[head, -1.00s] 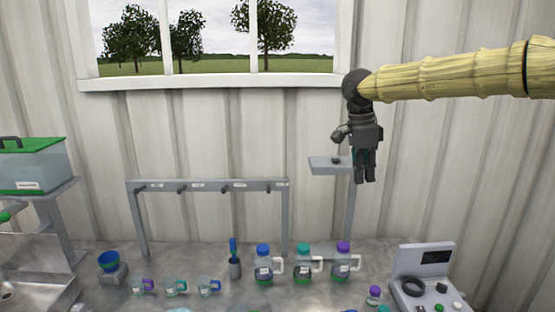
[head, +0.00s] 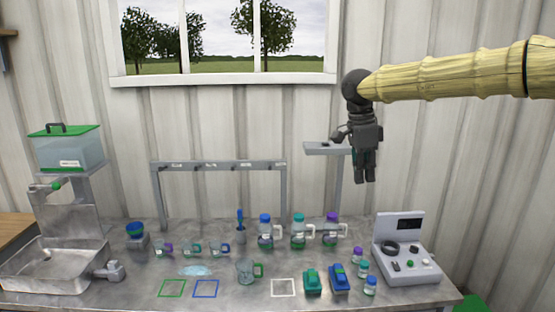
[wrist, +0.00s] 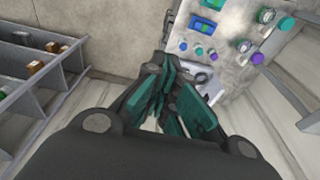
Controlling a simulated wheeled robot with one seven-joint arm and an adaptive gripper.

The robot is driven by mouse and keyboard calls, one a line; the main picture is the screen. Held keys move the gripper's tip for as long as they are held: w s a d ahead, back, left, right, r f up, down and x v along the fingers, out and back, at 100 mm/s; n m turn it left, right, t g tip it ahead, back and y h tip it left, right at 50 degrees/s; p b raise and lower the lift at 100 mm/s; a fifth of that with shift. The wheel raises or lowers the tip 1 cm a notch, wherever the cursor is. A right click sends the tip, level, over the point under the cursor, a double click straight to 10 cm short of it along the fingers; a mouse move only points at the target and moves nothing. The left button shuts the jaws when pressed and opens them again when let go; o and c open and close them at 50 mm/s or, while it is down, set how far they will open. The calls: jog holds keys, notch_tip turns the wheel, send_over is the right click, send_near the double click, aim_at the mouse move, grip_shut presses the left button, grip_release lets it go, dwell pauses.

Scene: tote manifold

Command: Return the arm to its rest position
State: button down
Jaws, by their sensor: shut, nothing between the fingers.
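My gripper (head: 364,178) hangs pointing down at the end of my yellow-sleeved arm, at the right of the head view. It is high above the bench, in front of the wall and close to a small grey shelf in the picture. In the wrist view my gripper (wrist: 182,112) shows dark green finger pads drawn together. Nothing is held between them.
The steel bench (head: 200,300) carries several jugs, cups and small bottles. A grey console (head: 408,265) stands at its right, a sink (head: 58,268) and green-lidded tank (head: 68,150) at its left. A rail (head: 220,165) stands behind. Air around the gripper looks mostly free.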

jog(key=d+f+n+t+h+b, duration=0.1)
jog(key=d+f+n+h+b, duration=0.15)
jog(key=f, duration=1.45)
jog(key=d+f+n+t+h+b, duration=0.1)
jog(key=d+f+t+h+b, duration=0.15)
jog(key=f, duration=1.35)
jog(key=s+a+f+n+t+b, duration=0.1)
jog(key=s+f+n+t+b, duration=0.3)
jog(key=f, duration=1.4)
jog(key=s+a+f+n+g+y+b, duration=0.1)
jog(key=s+a+f+n+g+y, duration=0.15)
jog(key=s+f, duration=0.8)
jog(key=s+a+f+n+g+y+b, duration=0.15)
jog(key=s+f+n, duration=0.25)
jog(key=s+f, duration=0.6)
jog(key=s+f+n+g+y+b, duration=0.1)
jog(key=s+f+g, duration=0.1)
jog(key=s, duration=0.9)
jog(key=s+f+n+g+y+b, duration=0.1)
jog(key=s+f+n, duration=0.1)
jog(key=s, duration=1)
jog(key=shift+f+g+y+b, duration=0.3)
jog(key=shift+g+y+b, duration=0.05)
jog(key=shift+y, duration=0.05)
jog(key=shift+s, duration=0.15)
